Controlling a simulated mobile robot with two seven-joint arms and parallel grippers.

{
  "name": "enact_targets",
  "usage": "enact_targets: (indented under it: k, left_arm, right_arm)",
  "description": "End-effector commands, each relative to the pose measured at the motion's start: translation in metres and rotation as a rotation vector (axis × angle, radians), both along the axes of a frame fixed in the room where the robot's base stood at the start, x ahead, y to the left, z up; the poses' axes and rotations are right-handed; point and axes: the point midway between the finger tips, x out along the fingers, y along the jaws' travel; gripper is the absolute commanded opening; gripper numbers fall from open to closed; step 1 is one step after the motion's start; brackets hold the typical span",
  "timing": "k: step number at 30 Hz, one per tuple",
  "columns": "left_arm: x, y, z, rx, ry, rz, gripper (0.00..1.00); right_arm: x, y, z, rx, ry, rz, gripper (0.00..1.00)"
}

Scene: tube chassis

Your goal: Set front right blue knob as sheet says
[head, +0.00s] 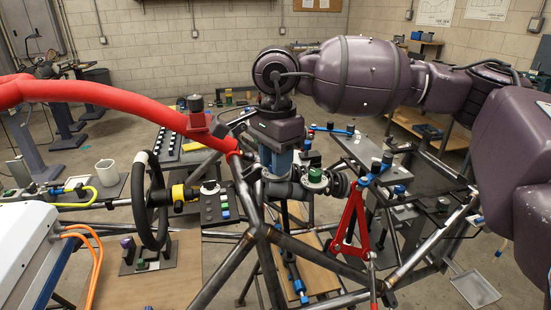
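My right arm reaches in from the right, and its gripper (276,168) points down over the chassis's middle tube joint. Its fingertips are close to the dark cylinder there; I cannot tell whether they touch it or are shut. Small blue parts show at the top of the red wishbone (349,228): one blue cap (364,180) and a blue-and-white piece (386,161). I cannot tell which is the front right blue knob, or its setting. A round green-topped knob with a pale ring (315,176) sits just right of the gripper. No readable sheet shows; wall posters (435,11) are too small to read.
A thick red tube (100,95) crosses from the left to the joint. A black steering wheel (152,200) and a panel with buttons (217,204) stand left of the gripper. Grey chassis tubes (315,251) cross below. A grey bench plate (365,150) lies right.

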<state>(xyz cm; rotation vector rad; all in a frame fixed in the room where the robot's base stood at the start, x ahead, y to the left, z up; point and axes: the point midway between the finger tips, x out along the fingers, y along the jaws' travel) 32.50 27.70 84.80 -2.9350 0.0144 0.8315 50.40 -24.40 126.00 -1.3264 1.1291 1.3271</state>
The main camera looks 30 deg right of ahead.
Motion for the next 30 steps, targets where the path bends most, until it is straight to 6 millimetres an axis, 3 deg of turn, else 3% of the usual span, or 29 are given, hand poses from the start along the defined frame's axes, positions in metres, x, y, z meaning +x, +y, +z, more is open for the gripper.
enact_targets:
  k: [13,30]
  left_arm:
    - [-0.001,0.000,-0.009,0.000,0.003,0.000,0.43]
    - [0.003,-0.001,-0.033,0.000,-0.002,-0.002,0.43]
  right_arm:
    - [0.000,0.000,-0.001,0.001,-0.001,-0.075,0.03]
    - [0.000,0.000,-0.001,0.001,-0.001,-0.499,0.03]
